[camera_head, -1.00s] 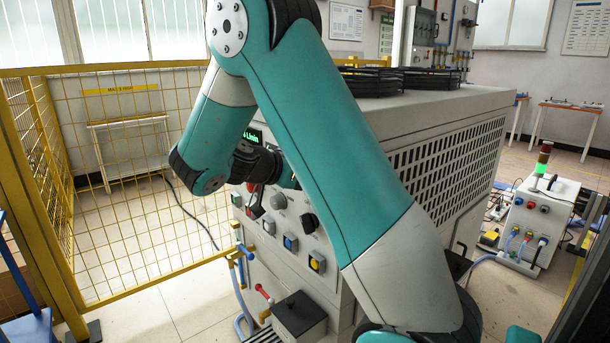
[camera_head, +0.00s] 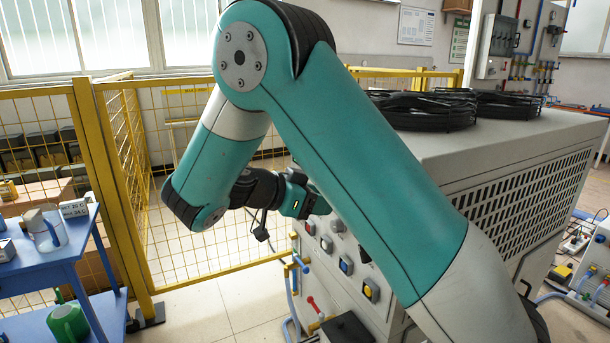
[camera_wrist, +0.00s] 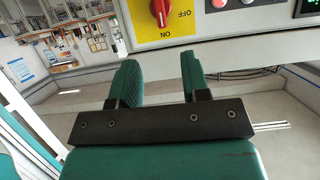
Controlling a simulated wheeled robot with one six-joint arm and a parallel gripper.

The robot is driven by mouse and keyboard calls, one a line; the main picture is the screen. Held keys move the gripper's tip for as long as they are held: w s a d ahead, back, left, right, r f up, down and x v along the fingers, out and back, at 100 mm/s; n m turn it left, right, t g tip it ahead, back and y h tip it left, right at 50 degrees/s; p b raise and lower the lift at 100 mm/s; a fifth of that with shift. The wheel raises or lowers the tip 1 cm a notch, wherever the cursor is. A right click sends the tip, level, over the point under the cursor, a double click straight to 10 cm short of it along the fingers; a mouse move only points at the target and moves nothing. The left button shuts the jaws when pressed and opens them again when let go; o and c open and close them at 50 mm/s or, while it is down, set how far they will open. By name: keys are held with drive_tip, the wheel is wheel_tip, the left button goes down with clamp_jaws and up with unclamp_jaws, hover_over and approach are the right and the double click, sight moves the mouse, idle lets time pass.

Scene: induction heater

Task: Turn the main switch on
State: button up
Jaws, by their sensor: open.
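The main switch (camera_wrist: 160,12) is a red rotary knob on a yellow plate (camera_wrist: 178,30) marked OFF and ON, cut off by the top edge of the wrist view. Its knob lies roughly upright in the picture; I cannot tell which end is the pointer. My gripper (camera_wrist: 158,78) is open and empty, its two green fingers apart and below the plate in the wrist view, not touching the knob. In the head view my gripper (camera_head: 299,198) is at the left edge of the heater's front panel (camera_head: 345,262). The switch cannot be made out there.
Buttons and knobs sit near the switch. A yellow mesh fence (camera_head: 180,262) stands behind on the left. A blue cart (camera_head: 45,265) with jugs is at the far left.

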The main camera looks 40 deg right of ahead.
drive_tip(key=p+v, duration=0.2)
drive_tip(key=v, duration=0.1)
idle(0.6)
drive_tip(key=s+a+r+n+t+y, duration=0.1)
drive_tip(key=s+a+n+y, duration=0.7)
drive_tip(key=a+n, duration=0.3)
drive_tip(key=s+a+r+n+t+y, duration=0.2)
drive_tip(key=s+a+n+y, duration=0.7)
drive_tip(key=n, duration=0.8)
drive_tip(key=shift+s+a+r, duration=0.25)
drive_tip(key=shift+s+a, duration=0.7)
drive_tip(key=shift+a, duration=0.15)
